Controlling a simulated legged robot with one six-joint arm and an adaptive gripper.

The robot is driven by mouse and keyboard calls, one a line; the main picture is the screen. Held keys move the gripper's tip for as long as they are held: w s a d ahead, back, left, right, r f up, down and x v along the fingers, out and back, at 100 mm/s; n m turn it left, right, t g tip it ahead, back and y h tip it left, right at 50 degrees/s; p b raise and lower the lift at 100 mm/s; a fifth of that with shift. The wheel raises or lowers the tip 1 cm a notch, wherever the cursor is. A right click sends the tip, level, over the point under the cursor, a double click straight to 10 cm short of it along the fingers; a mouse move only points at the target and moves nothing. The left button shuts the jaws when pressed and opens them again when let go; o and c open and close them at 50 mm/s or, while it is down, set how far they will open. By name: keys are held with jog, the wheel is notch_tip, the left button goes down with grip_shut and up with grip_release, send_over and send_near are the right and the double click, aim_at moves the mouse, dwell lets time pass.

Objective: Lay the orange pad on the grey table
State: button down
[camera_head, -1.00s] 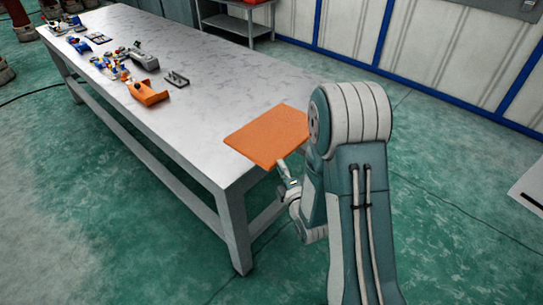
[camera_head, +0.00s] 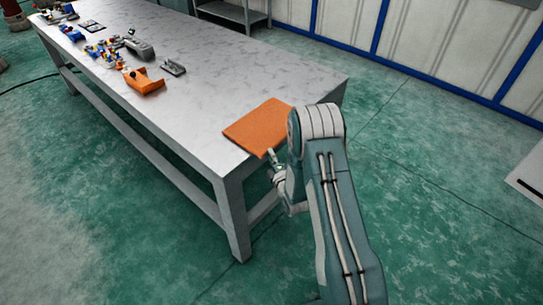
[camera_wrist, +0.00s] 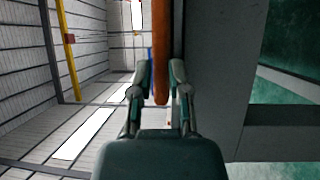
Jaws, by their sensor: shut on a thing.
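The orange pad (camera_head: 258,126) is a flat, thin sheet at the near right corner of the grey table (camera_head: 215,80). In the head view it overlaps the tabletop near its edge; I cannot tell whether it touches the surface. My gripper (camera_head: 273,157) is at the pad's near edge, partly hidden by my arm. In the wrist view the pad (camera_wrist: 161,50) shows edge-on between the two fingers of my gripper (camera_wrist: 161,88), which are shut on it. The grey tabletop (camera_wrist: 215,60) lies close beside the pad there.
An orange bracket (camera_head: 144,81), a grey part (camera_head: 173,67) and several small coloured parts (camera_head: 100,50) lie toward the table's far left. The tabletop between them and the pad is clear. A grey shelf (camera_head: 240,14) stands behind the table.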

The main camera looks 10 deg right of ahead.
jog(key=c, duration=0.6)
grip_release()
jog(key=shift+s, duration=0.1)
jog(key=s+d+f, duration=0.1)
jog(key=s+d, duration=0.1)
jog(key=s, duration=1)
jog(key=w+r+m+g+h, duration=0.1)
jog(key=w+r+m+g, duration=0.3)
jog(key=r, duration=0.5)
notch_tip(320, 180, up, 11)
jog(key=s+m+g+h, duration=0.2)
jog(key=m, duration=0.3)
jog(key=s+a+r+m+g, duration=0.1)
jog(key=s+r+m+g, duration=0.2)
jog(key=s, duration=1)
jog(key=s+a+r+m+g, duration=0.1)
jog(key=s+r+m+g, duration=0.3)
jog(key=s, duration=0.9)
notch_tip(320, 180, up, 4)
jog(key=m, duration=0.3)
jog(key=shift+s+f+m, duration=0.2)
jog(key=shift+s+m, duration=0.05)
jog(key=shift+m, duration=0.15)
